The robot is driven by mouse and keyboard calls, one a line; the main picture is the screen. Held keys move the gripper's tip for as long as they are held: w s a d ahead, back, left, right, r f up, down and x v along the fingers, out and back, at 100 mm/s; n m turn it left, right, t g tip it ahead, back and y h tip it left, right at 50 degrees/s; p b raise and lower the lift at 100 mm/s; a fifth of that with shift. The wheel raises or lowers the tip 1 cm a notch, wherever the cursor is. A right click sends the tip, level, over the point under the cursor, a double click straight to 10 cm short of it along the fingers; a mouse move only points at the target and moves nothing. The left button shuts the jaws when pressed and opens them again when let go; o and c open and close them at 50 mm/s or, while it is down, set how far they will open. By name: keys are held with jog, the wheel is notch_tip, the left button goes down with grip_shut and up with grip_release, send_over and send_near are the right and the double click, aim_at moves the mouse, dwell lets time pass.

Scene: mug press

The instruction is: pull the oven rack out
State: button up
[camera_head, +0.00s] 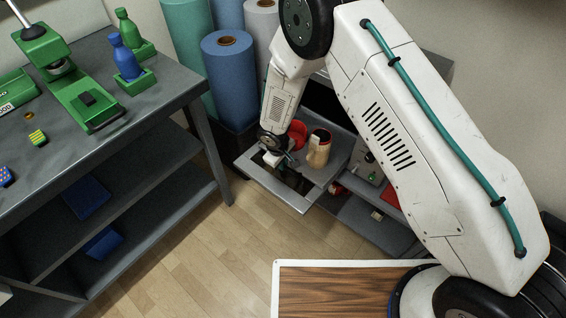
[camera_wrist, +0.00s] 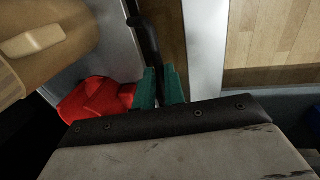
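The oven's open door (camera_head: 298,203) lies flat, with a light frame around a dark glass pane. The grey rack (camera_head: 338,168) bears a red mug (camera_head: 298,131) and a cream mug with a dark top (camera_head: 318,150). The wrist view also shows the red mug (camera_wrist: 92,98), the cream mug (camera_wrist: 45,45) and the rack's grey surface (camera_wrist: 112,35). A dark bar (camera_wrist: 148,40), seemingly the rack's handle, runs down between the teal fingertips of my gripper (camera_wrist: 160,86). The fingers sit close on both sides of it. My arm hides part of the oven.
A grey workbench (camera_head: 150,105) with a green press (camera_head: 75,85) and bottles stands at the left. The wooden floor (camera_head: 210,240) in front is clear. A shelf below the oven (camera_head: 370,225) holds small items.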

jog(key=o, duration=0.4)
jog(key=shift+w+d, duration=0.1)
jog(key=shift+c, duration=0.2)
notch_tip(320, 180, up, 8)
jog(key=s, duration=0.1)
jog(key=shift+a+f, duration=0.15)
jog(key=shift+a, duration=0.3)
jog(key=shift+s, duration=0.1)
jog(key=s+d+r+m+g, duration=0.1)
jog(key=s+d+r+m, duration=0.1)
jog(key=s+d+r, duration=0.55)
jog(key=s+d+r+m+g+h, duration=0.15)
jog(key=d+r, duration=0.35)
jog(key=r, duration=0.5)
jog(key=s+d+r+m+g, duration=0.2)
jog(key=s+d+r, duration=0.35)
jog(key=r, duration=0.35)
jog(key=s+d+r+m+t+y, duration=0.1)
jog(key=s+d+r+m+t, duration=0.1)
jog(key=s+d+r, duration=0.3)
jog(key=s+d+r+m+t+y, duration=0.2)
jog(key=s+d+r, duration=0.4)
jog(key=s+r, duration=0.5)
jog(key=shift+s+r+m, duration=0.25)
jog(key=shift+s+m, duration=0.2)
jog(key=shift+s, duration=0.1)
